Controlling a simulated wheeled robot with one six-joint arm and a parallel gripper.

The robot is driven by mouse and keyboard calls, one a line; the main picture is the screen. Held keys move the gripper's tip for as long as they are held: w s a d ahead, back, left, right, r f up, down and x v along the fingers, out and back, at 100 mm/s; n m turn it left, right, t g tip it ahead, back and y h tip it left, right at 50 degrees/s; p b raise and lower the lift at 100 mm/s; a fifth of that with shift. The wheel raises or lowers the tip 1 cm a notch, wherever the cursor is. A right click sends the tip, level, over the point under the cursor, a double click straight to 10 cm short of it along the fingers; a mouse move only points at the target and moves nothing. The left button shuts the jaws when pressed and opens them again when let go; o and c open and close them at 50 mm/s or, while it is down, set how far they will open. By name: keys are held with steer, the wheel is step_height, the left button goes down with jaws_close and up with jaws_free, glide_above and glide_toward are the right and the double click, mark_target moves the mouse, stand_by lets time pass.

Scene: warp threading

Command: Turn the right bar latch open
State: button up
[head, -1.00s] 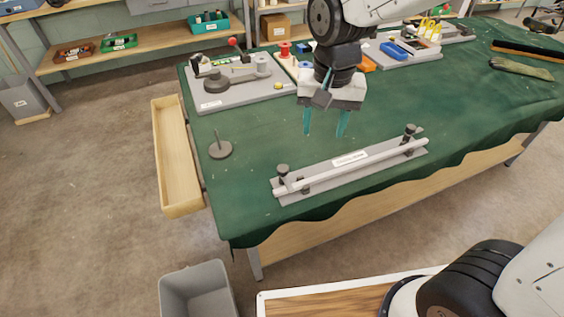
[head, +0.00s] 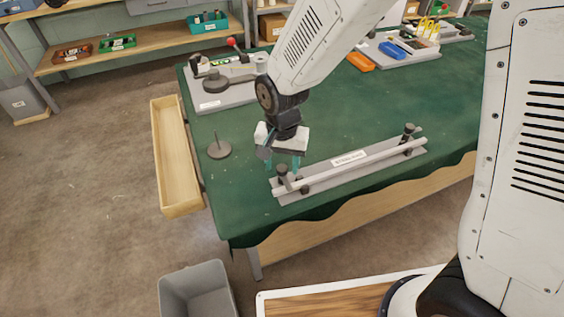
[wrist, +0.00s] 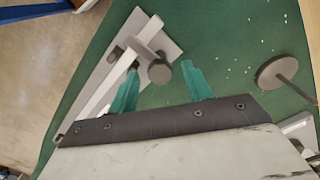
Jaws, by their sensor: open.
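A long light bar (head: 345,170) lies along a grey base plate (head: 330,183) at the front of the green-covered table. A dark-knobbed latch (head: 409,130) stands at its right end and another latch (head: 282,170) at its left end. My gripper (head: 283,165) is open over the left-end latch in the head view. In the wrist view, the dark round knob (wrist: 159,73) shows between the two teal fingertips (wrist: 160,72), with a gap to each. The bar (wrist: 105,95) passes beside it. My fingers partly hide this latch in the head view.
A round disc with an upright pin (head: 219,150) stands left of the bar. A grey fixture board (head: 215,95) lies behind it. A wooden tray (head: 178,165) is at the table's left edge. The green cloth behind the bar is mostly clear.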

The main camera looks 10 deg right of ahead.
steer(key=shift+f, duration=0.1)
steer(key=c, duration=1)
steer(key=shift+o, duration=0.2)
steer(key=shift+n, duration=0.3)
steer(key=n, duration=0.3)
steer(key=shift+n, duration=0.3)
steer(key=n, duration=0.9)
steer(key=shift+d, duration=0.1)
steer(key=n, duration=0.4)
steer(key=shift+n, duration=0.3)
